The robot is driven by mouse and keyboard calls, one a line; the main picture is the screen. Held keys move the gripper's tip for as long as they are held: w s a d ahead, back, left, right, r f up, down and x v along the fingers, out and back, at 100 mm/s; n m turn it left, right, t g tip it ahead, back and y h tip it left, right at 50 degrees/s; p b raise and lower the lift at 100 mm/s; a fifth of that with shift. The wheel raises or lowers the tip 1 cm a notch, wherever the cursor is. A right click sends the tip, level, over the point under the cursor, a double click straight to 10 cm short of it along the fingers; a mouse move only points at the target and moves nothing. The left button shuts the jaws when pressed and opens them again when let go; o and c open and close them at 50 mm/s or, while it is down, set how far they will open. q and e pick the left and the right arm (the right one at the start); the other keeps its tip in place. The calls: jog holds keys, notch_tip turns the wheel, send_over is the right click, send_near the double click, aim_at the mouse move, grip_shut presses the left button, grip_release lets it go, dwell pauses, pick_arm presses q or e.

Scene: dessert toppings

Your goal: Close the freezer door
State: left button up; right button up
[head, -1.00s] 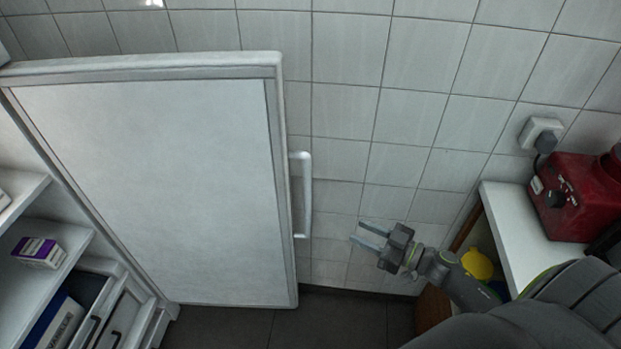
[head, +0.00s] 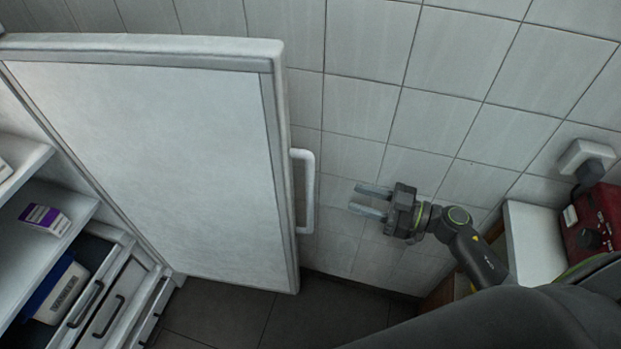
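The white freezer door (head: 160,160) stands wide open on the left, its inner face towards me. Its white handle (head: 309,190) shows at the door's right edge. My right gripper (head: 371,200) is to the right of the handle, in front of the tiled wall. Its two fingers point left and are parted, with nothing between them. There is a gap between the fingertips and the handle. My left gripper is out of view.
The freezer's inside is at the left, with a shelf (head: 80,208) bearing a purple-and-white box (head: 45,218) and drawers (head: 105,300) below. A white counter (head: 533,240) with a red appliance (head: 597,222) stands at the right. Dark floor (head: 240,318) is clear below the door.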

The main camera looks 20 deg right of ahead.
aim_at(310, 184)
jog(key=p+x, duration=0.2)
jog(key=x, duration=1)
jog(key=shift+w+a, duration=0.2)
jog(key=shift+w, duration=0.2)
jog(key=shift+c, duration=0.3)
jog(key=shift+f, duration=0.1)
grip_shut()
